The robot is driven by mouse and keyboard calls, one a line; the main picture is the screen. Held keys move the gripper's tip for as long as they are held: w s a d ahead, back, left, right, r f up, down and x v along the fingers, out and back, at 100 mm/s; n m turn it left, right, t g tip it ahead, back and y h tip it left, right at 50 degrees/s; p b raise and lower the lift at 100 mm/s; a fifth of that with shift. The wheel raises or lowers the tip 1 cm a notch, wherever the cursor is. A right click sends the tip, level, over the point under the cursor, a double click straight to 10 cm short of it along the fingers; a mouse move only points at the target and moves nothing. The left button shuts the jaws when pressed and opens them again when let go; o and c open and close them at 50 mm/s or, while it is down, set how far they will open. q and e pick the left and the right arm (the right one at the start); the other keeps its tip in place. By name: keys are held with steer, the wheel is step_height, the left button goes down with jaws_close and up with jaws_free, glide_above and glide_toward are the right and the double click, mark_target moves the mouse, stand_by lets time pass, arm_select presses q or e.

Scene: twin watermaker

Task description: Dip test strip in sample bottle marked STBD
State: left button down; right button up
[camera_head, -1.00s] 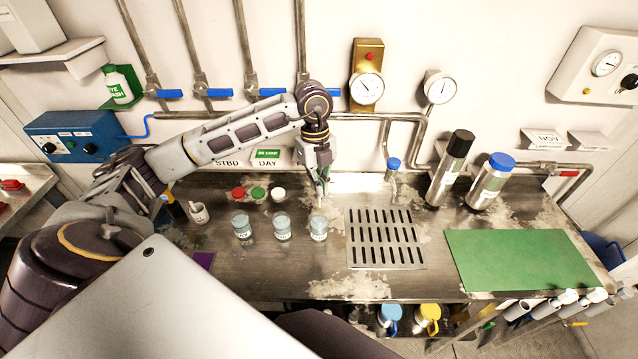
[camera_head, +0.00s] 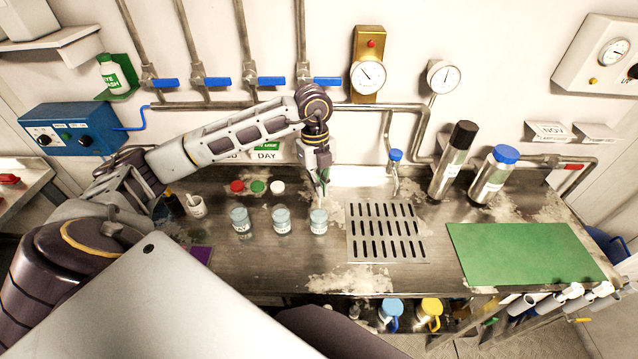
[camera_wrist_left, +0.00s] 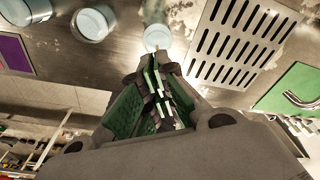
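Three small clear sample bottles of bluish liquid stand open in a row on the steel bench: a left one (camera_head: 241,221), a middle one (camera_head: 281,220) and a right one (camera_head: 319,222). Their labels are too small to read surely. My left gripper (camera_head: 322,188) points down just above and behind the right bottle. Its green-padded fingers (camera_wrist_left: 152,85) close together around a thin pale test strip (camera_head: 319,203), whose lower end is near that bottle's mouth. I cannot tell whether it touches the liquid. The right bottle also shows beyond the fingertips in the wrist view (camera_wrist_left: 157,37). My right gripper is out of view.
Red (camera_head: 237,186), green (camera_head: 257,186) and white (camera_head: 278,187) caps lie behind the bottles. A small white cup (camera_head: 197,207) stands at left. A slotted drain grate (camera_head: 387,233) and green mat (camera_head: 522,253) lie to the right. Wall signs (camera_head: 266,156) and pipes are behind my arm.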

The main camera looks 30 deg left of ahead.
mark_target(319, 206)
arm_select(q)
steer(key=shift+f+b, duration=2.25)
steer(key=shift+f, duration=1.05)
steer(key=shift+f+b, duration=0.35)
steer(key=shift+f, duration=0.15)
steer(key=shift+s+f, duration=0.1)
steer(key=shift+f, duration=0.2)
steer(key=shift+f, duration=0.1)
